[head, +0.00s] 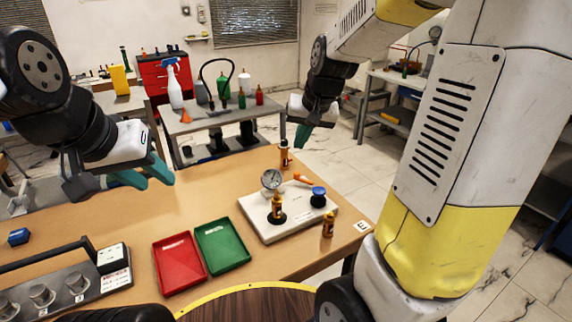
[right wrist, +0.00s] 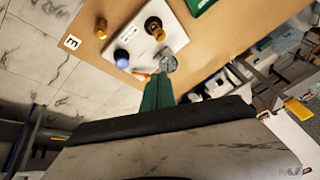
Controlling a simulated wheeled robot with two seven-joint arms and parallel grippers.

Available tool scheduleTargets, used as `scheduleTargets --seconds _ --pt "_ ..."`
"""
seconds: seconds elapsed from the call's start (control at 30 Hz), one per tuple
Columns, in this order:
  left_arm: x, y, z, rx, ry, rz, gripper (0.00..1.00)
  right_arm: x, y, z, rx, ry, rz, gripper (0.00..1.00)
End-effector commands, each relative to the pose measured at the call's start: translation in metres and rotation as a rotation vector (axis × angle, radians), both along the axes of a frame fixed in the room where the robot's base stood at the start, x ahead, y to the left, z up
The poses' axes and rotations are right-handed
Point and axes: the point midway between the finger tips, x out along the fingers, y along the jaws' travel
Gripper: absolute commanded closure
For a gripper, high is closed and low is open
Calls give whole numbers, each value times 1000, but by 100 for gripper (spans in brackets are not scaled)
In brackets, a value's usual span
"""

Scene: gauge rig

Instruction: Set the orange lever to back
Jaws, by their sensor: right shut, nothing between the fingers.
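The orange lever (head: 303,179) is at the far edge of the white rig board (head: 262,229), just right of the round gauge (head: 271,179) and behind the blue knob (head: 318,192). In the right wrist view the lever (right wrist: 141,76) shows small, just left of my right fingertips, partly hidden; I cannot tell whether they touch. My right gripper (head: 301,138) is shut and empty, beyond and above the board; its green fingers (right wrist: 158,80) are together in the wrist view. My left gripper (head: 150,176) is open and empty, above the table's left part.
A grey rack (head: 60,290) is at front left.

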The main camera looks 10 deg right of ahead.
Motion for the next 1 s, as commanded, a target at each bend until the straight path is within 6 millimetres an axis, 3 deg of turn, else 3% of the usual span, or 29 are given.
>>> scheduleTargets --seconds 0.03,0.2,0.4,0.5,0.77,1.0 --pt "0 0 0 0 0 0 64 21 -2 -19 -14 22 -15 100" --pt "0 0 0 0 0 0 64 79 -13 -79 -74 60 -73 100" --pt "0 0 0 0 0 0 64 125 -24 -141 -153 79 -109 100" --pt "0 0 0 0 0 0 64 137 -27 -159 -178 81 -115 100" --pt "0 0 0 0 0 0 64 147 -30 -181 -193 83 -120 100" --pt "0 0 0 0 0 0 64 162 -34 -225 -193 85 -120 100"
